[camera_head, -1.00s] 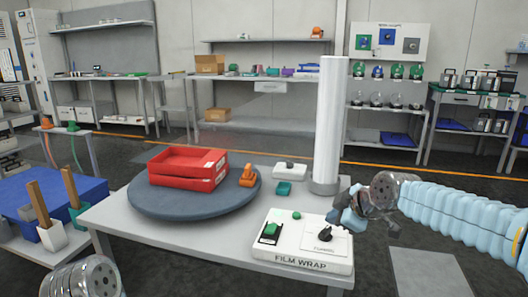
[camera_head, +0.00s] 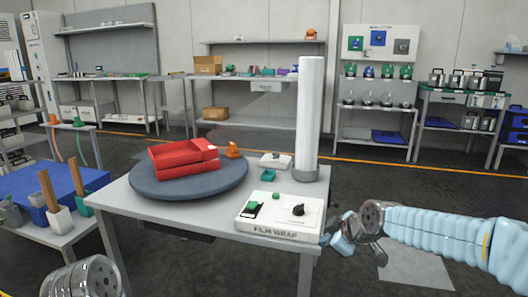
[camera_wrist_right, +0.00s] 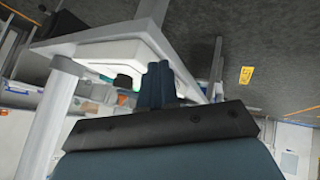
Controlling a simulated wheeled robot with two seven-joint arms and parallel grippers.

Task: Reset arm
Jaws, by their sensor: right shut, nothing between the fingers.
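My right arm comes in from the right in the head view. My right gripper (camera_head: 334,240) is just off the right edge of the grey table (camera_head: 160,222), close to the film wrap unit (camera_head: 268,232) and apart from it. In the right wrist view the two blue fingers (camera_wrist_right: 157,84) are together, with nothing between them. The white table edge and the unit's side show behind them. Of my left arm only a round metal wrist part shows at the lower left of the head view; its gripper is out of sight.
A round turntable (camera_head: 145,186) carries stacked red trays (camera_head: 185,171) and an orange dispenser (camera_head: 233,151). A tall white roll (camera_head: 309,115) stands at the table's back right. A blue-topped bench (camera_head: 66,184) is at left. The floor right of the table is open.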

